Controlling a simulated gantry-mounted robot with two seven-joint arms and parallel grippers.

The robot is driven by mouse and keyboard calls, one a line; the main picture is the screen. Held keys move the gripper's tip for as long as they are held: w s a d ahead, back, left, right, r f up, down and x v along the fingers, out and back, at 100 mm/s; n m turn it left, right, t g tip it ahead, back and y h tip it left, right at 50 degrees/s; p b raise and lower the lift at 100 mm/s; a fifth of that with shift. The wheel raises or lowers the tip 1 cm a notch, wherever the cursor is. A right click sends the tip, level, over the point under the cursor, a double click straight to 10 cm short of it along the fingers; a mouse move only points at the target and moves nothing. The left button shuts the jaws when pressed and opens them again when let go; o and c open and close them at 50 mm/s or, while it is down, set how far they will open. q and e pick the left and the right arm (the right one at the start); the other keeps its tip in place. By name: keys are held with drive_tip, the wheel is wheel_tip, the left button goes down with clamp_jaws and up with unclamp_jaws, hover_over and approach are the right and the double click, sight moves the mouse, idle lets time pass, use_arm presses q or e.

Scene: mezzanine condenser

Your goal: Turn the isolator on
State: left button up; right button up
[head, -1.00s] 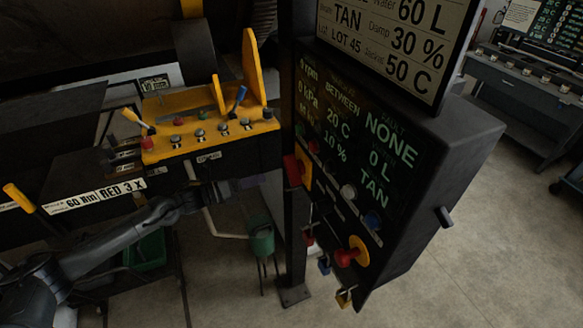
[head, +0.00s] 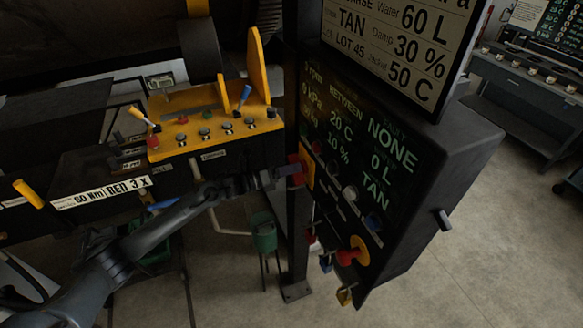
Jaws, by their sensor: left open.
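The isolator appears to be the red handle on a yellow plate (head: 307,166) at the left edge of the black control panel (head: 425,195). My left gripper (head: 287,177) reaches in from the left, its open jaws at the red handle. The jaws are small and dark here, so I cannot tell whether they touch the handle or straddle it. The gripper partly covers the handle, and its exact angle is hard to read. My right gripper is not in view.
A red knob on a yellow disc (head: 353,252) sits lower on the panel, with small padlocks (head: 344,296) hanging nearby. A yellow console (head: 213,128) with levers stands to the left. A dark post (head: 297,240) stands beside the panel. Floor is open at the right.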

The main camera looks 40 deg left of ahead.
use_arm(q)
drive_tip(key=shift+w+d, duration=0.15)
drive_tip(key=shift+w, duration=0.1)
clamp_jaws()
